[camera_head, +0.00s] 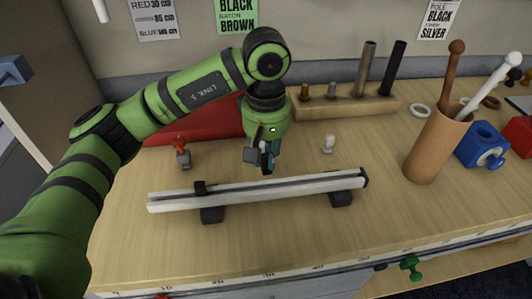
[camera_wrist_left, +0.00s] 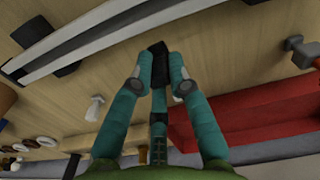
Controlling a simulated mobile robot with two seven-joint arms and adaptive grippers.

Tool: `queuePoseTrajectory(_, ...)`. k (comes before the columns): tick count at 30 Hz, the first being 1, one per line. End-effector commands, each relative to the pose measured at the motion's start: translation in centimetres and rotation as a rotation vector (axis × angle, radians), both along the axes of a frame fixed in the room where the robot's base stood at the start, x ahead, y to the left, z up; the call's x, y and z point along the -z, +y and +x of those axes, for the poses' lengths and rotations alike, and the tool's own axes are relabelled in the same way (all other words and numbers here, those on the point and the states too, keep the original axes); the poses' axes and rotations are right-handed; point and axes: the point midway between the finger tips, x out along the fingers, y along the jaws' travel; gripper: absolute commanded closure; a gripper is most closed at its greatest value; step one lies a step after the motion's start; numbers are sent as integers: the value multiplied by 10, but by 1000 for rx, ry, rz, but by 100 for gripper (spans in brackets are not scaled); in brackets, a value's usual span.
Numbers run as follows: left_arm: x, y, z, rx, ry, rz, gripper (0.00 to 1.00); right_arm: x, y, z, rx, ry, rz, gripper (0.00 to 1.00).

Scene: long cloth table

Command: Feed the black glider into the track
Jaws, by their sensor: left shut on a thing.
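The track (camera_head: 260,192) is a long pale rail on two dark feet, lying across the wooden table. My right gripper is not in view.
Behind the track stand a small red-topped grey piece (camera_head: 182,152) and a small white piece (camera_head: 328,144). A red box (camera_head: 205,120) and a wooden peg block (camera_head: 345,104) are farther back. A brown cup of rods (camera_head: 434,148) stands right. The table before the track is clear.

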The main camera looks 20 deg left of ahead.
Motion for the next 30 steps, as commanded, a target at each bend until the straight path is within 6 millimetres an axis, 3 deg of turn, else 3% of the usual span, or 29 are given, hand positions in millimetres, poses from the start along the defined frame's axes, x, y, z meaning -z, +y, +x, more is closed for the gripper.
queuePoseTrajectory(21, 39, 0, 0, 0, 0, 0, 96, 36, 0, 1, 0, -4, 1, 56)
queuePoseTrajectory(30, 41, 0, 0, 0, 0, 0, 96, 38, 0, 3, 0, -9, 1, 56)
